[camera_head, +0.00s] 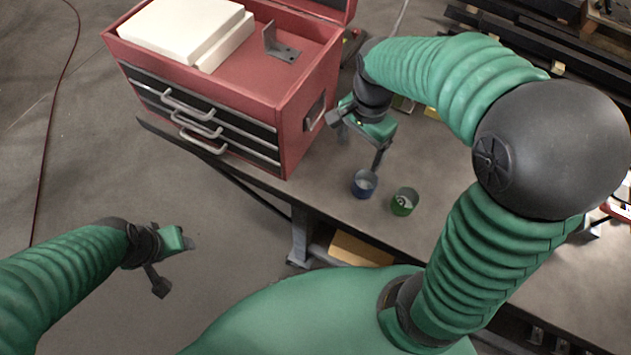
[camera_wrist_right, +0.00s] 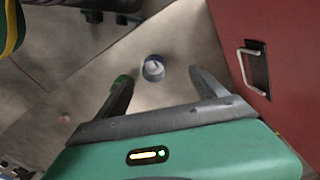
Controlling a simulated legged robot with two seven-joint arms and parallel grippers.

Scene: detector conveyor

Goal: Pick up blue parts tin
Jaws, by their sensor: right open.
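The blue parts tin (camera_head: 364,183) stands upright on the grey table, in front of the red tool chest's right side. In the right wrist view the blue tin (camera_wrist_right: 153,68) sits beyond and between the two open fingers. My right gripper (camera_head: 362,150) is just above and behind the tin, open and empty; it also shows in the right wrist view (camera_wrist_right: 163,85). A green tin (camera_head: 404,201) stands right of the blue one, and its rim (camera_wrist_right: 122,80) shows partly behind the left finger. My left gripper (camera_head: 172,262) hangs over the floor, away from the table; its jaw state is unclear.
The red tool chest (camera_head: 292,125) with a handle on its side stands close left of my right gripper. White boxes (camera_head: 180,27) and a grey bracket (camera_head: 279,46) lie on it. The table edge runs just in front of the tins. A cardboard box (camera_head: 358,249) sits below.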

